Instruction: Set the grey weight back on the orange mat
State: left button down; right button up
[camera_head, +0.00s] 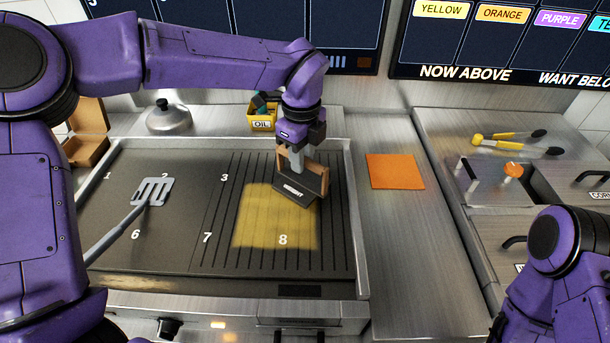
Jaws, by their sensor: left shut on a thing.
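The grey weight (296,194) has a dark flat plate marked "WEIGHT" and a brown handle. It is over the ribbed right part of the griddle, at the upper right of a yellow patch. My left gripper (297,165) comes down from above and is shut on the weight at its handle. I cannot tell whether the plate touches the griddle. The orange mat (395,171) lies flat and empty on the steel counter to the right. My right arm shows at the lower right, but its gripper is out of view.
The griddle (180,235) has raised steel edges, with a spatula (153,192) lying on its left part. A domed lid (168,116) and a yellow "OIL" holder (262,118) stand behind. Yellow-handled tongs (500,141) lie at the right. The counter around the mat is clear.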

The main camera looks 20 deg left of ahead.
pick_arm(q)
jog(key=shift+w+r+p, duration=0.15)
jog(key=shift+r+p, duration=0.5)
jog(key=shift+r, duration=0.1)
jog(key=shift+r+p, duration=0.7)
jog(key=shift+r, duration=0.5)
